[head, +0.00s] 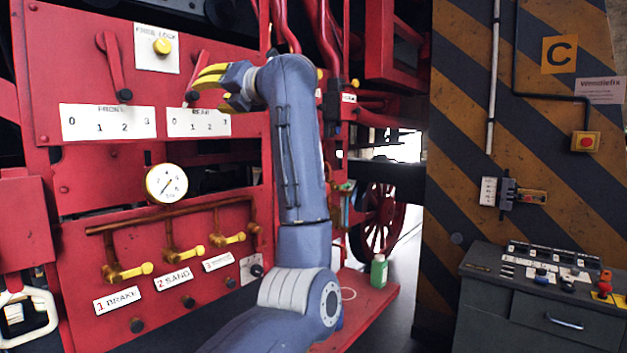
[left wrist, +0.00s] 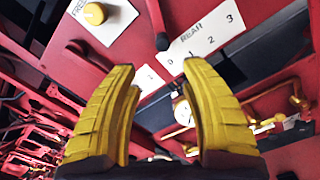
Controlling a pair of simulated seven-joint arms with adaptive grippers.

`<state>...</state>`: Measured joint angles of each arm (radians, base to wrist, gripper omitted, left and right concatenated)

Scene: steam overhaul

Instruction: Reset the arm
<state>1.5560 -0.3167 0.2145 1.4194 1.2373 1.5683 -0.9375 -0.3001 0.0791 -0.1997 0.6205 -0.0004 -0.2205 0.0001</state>
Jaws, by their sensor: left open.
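My left arm (head: 296,140) rises through the middle of the head view. Its yellow-fingered left gripper (head: 207,82) is in front of the red panel, beside the rear lever (head: 199,66) and above the REAR scale plate (head: 199,123). In the left wrist view the gripper (left wrist: 160,110) has its two yellow fingers spread with nothing between them. The REAR plate also shows there (left wrist: 205,40), beyond the fingers. In the head view I cannot tell whether the fingers touch the lever. My right gripper is not in view.
The red panel (head: 75,245) carries a front lever (head: 114,65), a yellow lock knob (head: 162,46), a gauge (head: 166,184) and yellow-handled valves (head: 128,270). A green bottle (head: 379,271) stands on a red ledge. A grey control desk (head: 540,310) stands at right by the striped wall.

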